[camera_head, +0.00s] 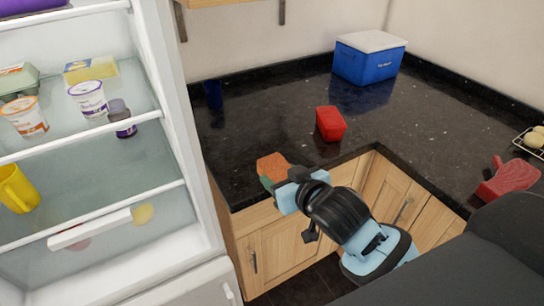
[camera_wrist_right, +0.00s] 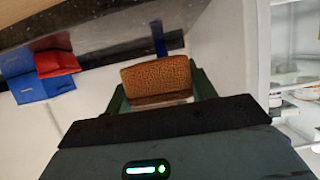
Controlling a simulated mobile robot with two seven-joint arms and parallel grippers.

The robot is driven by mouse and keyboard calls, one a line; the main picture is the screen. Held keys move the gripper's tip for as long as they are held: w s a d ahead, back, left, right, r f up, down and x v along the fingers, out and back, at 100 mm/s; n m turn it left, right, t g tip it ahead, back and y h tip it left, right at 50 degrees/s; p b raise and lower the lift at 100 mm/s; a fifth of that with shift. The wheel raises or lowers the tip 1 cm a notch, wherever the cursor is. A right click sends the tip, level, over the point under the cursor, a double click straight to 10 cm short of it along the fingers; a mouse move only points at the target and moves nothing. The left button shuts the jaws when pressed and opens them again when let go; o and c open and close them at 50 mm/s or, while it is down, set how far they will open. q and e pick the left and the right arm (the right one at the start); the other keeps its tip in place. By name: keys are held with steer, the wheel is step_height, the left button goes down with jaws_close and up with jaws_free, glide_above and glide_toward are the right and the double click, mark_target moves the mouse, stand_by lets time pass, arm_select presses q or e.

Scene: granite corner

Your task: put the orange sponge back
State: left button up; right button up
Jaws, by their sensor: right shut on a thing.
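The orange sponge (camera_head: 272,167) is held at the tip of my right gripper (camera_head: 279,184), near the counter's front left edge in the head view. In the right wrist view the sponge (camera_wrist_right: 158,77) sits between the two dark green fingers of my right gripper (camera_wrist_right: 160,92), which is shut on it. The sponge has a darker layer along one side. In the head view I cannot tell whether it touches the counter (camera_head: 235,140) or is above it. My left gripper is not in view.
An open fridge (camera_head: 165,100) with tubs, a yellow mug (camera_head: 17,188) and other food stands at left. A red container (camera_head: 330,123) and a blue cooler with a white lid (camera_head: 367,60) stand on the counter. A red mitt (camera_head: 508,177) lies at right. Dark counter between them is clear.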

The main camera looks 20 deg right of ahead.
steer(key=n+y, duration=0.2)
steer(key=shift+w+a+f+y+p, duration=0.2)
steer(key=shift+f+y+p, duration=0.1)
steer(key=shift+f+p, duration=0.1)
steer(key=shift+d+f+n+g+y, duration=0.15)
steer(key=shift+f+n+g+y, duration=0.25)
steer(key=shift+n, duration=0.3)
steer(key=shift+s+d+f+n+g+y+p, duration=0.15)
steer(key=shift+d+f+n+g+y+p, duration=0.2)
steer(key=shift+d+y, duration=0.35)
steer(key=shift+d+f+n, duration=0.25)
steer(key=shift+d, duration=0.4)
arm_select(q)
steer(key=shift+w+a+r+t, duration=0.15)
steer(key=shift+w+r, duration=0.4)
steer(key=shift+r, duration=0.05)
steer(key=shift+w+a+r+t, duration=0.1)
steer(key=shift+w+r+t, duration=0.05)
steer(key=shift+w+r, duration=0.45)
